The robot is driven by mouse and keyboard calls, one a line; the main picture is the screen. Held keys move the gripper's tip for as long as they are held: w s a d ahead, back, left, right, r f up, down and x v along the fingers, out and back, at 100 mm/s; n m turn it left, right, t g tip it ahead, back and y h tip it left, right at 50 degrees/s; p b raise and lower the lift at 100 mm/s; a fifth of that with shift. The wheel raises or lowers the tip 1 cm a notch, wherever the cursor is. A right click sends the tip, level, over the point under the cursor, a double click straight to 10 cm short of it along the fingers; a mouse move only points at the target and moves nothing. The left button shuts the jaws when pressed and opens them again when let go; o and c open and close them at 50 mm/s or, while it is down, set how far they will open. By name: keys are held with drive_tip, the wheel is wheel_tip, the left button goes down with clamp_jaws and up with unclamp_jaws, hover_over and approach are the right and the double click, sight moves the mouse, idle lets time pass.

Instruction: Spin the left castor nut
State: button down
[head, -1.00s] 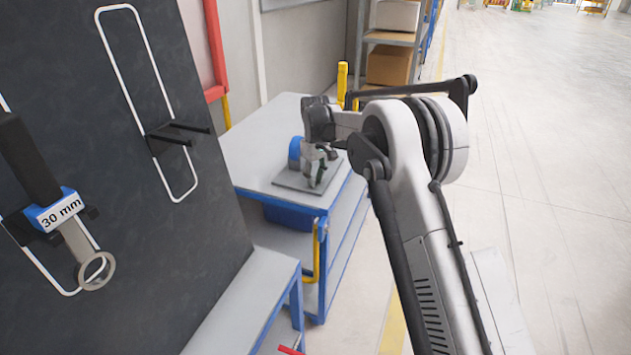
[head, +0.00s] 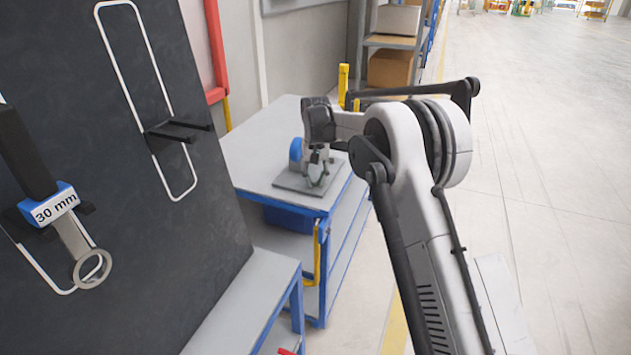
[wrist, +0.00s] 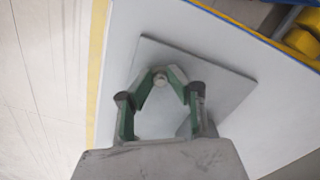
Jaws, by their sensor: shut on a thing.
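My gripper (head: 318,182) reaches down over a grey square plate (head: 288,184) on the cart top. In the wrist view, the gripper (wrist: 161,76) has its green-lined fingers closed at the tips around a small pale round piece (wrist: 160,81), which I take to be the castor nut. The plate (wrist: 225,85) lies under it in that view. The fingers hide most of the nut, and its thread cannot be made out. A blue round part (head: 296,150) stands just behind and left of the gripper in the head view.
The cart top (head: 255,150) is otherwise mostly bare. A dark tool board (head: 150,230) with a 30 mm wrench (head: 75,240) stands at the left. Yellow posts (head: 343,82) and a shelf with boxes (head: 390,67) are behind. Open floor lies to the right.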

sight(315, 183)
idle(0.3)
drive_tip(key=c, duration=1.7)
unclamp_jaws()
drive_tip(key=shift+o, duration=0.2)
drive_tip(key=shift+r, duration=0.15)
wheel_tip(315, 183, up, 12)
